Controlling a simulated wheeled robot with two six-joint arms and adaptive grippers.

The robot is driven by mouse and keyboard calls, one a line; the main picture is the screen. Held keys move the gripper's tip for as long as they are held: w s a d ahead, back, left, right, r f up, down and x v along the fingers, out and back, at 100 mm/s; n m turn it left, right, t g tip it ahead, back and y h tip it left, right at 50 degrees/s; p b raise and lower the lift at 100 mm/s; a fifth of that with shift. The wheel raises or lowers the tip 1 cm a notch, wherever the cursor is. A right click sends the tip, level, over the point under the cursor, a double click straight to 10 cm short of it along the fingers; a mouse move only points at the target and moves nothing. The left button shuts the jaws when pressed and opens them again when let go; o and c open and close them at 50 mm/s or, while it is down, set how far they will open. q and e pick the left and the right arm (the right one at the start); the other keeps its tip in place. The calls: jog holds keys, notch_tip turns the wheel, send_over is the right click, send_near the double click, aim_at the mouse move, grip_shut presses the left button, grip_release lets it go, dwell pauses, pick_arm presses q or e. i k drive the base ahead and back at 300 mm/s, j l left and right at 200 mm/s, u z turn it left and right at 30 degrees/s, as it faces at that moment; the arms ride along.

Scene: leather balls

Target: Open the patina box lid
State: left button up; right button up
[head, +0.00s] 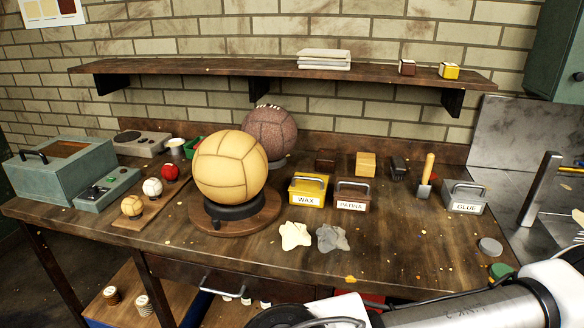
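The patina box (351,195) is a small brown box with a white PATINA label on its front and a handle on its top. It stands on the workbench (400,250), right of the yellow wax box (308,190). Its lid appears shut. A grey rag (332,237) lies in front of it. Neither gripper shows in the head view. Part of my own arm crosses the bottom right, well in front of the box.
A tan leather ball (230,166) sits on a round stand at the left, with a brown ball (270,134) behind. A glue box (465,197) and wooden-handled tool (426,176) stand at the right. The bench front right of the rags is mostly clear.

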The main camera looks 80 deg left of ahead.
aim_at(347, 188)
jog(key=u, duration=2.55)
